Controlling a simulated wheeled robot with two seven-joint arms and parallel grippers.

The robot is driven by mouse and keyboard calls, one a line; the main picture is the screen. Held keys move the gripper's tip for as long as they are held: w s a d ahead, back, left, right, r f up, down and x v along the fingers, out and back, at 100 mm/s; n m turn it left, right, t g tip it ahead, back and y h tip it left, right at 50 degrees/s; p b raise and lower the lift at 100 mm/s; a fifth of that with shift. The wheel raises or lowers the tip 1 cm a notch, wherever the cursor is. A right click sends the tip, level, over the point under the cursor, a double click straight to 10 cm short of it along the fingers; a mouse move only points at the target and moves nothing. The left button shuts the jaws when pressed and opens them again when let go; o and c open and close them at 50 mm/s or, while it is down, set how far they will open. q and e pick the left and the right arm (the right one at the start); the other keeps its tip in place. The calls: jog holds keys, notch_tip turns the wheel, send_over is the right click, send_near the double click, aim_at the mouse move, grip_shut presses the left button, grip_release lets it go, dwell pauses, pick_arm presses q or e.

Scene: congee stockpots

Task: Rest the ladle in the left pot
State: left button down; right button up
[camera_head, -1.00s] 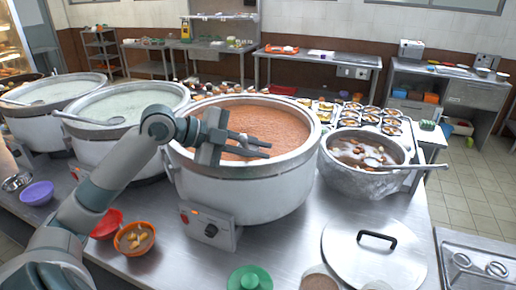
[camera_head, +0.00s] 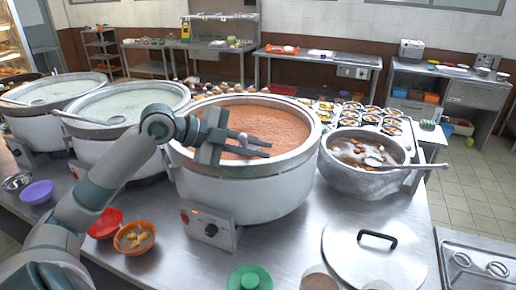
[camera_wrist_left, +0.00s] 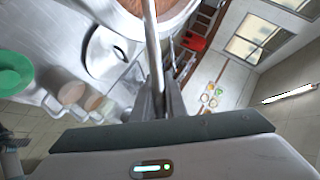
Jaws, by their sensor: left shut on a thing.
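My left gripper (camera_head: 262,150) is over the large pot of orange-brown congee (camera_head: 187,168), its fingers pointing right. In the left wrist view, the gripper (camera_wrist_left: 160,95) is shut on a thin metal rod that looks like a ladle handle (camera_wrist_left: 153,45). The rod runs up toward the pot rim; its far end is not clear. To the left stand two pots of pale congee, a nearer one (camera_head: 95,147) and a farther one (camera_head: 35,130), each with a ladle (camera_head: 80,119) (camera_head: 14,102) resting in it. My right gripper is not in view.
A smaller pot (camera_head: 360,182) with a ladle handle (camera_head: 425,166) over its rim stands at right. A lid (camera_head: 370,262), orange bowl (camera_head: 134,238), red bowl (camera_head: 106,223), purple bowl (camera_head: 37,192) and green item (camera_head: 249,279) lie in front. Some bare counter (camera_head: 285,240) shows.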

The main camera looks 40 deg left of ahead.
pick_arm(q)
jog(key=shift+f, duration=0.3)
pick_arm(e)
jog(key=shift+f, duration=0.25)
pick_arm(q)
jog(key=c, duration=1.7)
grip_release()
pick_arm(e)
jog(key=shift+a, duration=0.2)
pick_arm(q)
jog(key=shift+s+a+b, duration=0.1)
jog(key=shift+b, duration=0.2)
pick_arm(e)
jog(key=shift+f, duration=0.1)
